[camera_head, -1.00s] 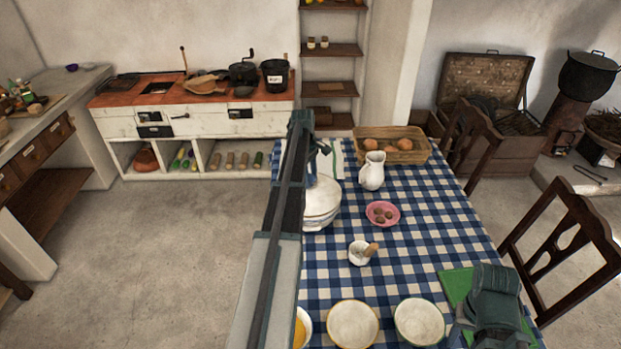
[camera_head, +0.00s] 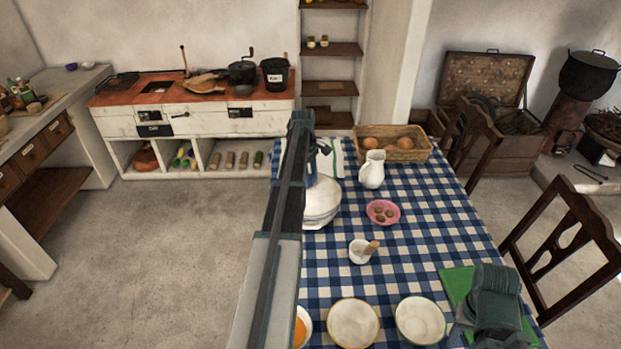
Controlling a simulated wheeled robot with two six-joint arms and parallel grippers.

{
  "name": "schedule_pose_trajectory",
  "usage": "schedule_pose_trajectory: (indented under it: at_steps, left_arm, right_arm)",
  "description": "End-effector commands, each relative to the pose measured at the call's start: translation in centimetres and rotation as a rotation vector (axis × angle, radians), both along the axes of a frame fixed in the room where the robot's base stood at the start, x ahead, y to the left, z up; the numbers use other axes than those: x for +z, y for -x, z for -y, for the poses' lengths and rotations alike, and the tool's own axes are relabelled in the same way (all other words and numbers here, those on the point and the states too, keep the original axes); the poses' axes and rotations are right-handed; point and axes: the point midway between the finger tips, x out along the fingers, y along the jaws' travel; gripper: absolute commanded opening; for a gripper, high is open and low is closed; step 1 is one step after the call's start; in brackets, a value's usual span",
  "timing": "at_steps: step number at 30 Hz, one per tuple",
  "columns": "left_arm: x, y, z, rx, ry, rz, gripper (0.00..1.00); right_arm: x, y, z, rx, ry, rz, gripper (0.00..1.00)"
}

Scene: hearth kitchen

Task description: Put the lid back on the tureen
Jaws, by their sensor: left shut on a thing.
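The white tureen (camera_head: 322,216) stands on the checked tablecloth near the table's left edge, partly hidden by my left arm. The white domed lid (camera_head: 324,190) is at the tureen's top; I cannot tell whether it rests fully on the rim or is held just above it. My left gripper (camera_head: 318,168) is directly over the lid, mostly hidden behind my own arm, and is shut on the lid. My right arm's dark end (camera_head: 494,300) is low at the right, over a green board; its fingers cannot be made out.
A white jug (camera_head: 372,169) stands right of the tureen, with a pink bowl (camera_head: 383,212) and a mortar with pestle (camera_head: 360,251) nearer. A basket (camera_head: 408,155) is behind. Plates (camera_head: 353,324) line the front. Chairs (camera_head: 570,235) flank the table's right side.

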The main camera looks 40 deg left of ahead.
Motion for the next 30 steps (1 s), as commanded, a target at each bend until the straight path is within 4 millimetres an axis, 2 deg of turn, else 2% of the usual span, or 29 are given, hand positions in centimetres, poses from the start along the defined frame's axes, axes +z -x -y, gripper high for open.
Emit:
schedule_pose_trajectory:
  at_steps: [9, 10, 15, 21, 24, 25, 30]
  left_arm:
    - [0.04, 0.0, 0.01, 0.0, 0.0, 0.0, 0.0]
    - [0.04, 0.0, 0.01, 0.0, 0.0, 0.0, 0.52]
    - [0.03, 0.0, 0.01, 0.0, 0.0, 0.0, 0.81]
    - [0.03, 0.0, 0.0, 0.0, 0.0, 0.0, 0.81]
    - [0.01, 0.0, 0.0, 0.0, 0.0, 0.0, 0.97]
    - [0.01, 0.0, 0.0, 0.0, 0.0, 0.0, 1.0]
    - [0.02, 0.0, 0.0, 0.0, 0.0, 0.0, 1.0]
  right_arm:
    - [0.04, 0.0, 0.0, 0.0, 0.0, 0.0, 0.5]
    - [0.04, 0.0, 0.0, 0.0, 0.0, 0.0, 0.5]
    - [0.03, 0.0, 0.0, 0.0, 0.0, 0.0, 0.5]
    - [0.03, 0.0, 0.0, 0.0, 0.0, 0.0, 0.5]
    - [0.01, 0.0, 0.0, 0.0, 0.0, 0.0, 0.5]
    - [0.01, 0.0, 0.0, 0.0, 0.0, 0.0, 0.5]
    - [0.02, 0.0, 0.0, 0.0, 0.0, 0.0, 0.5]
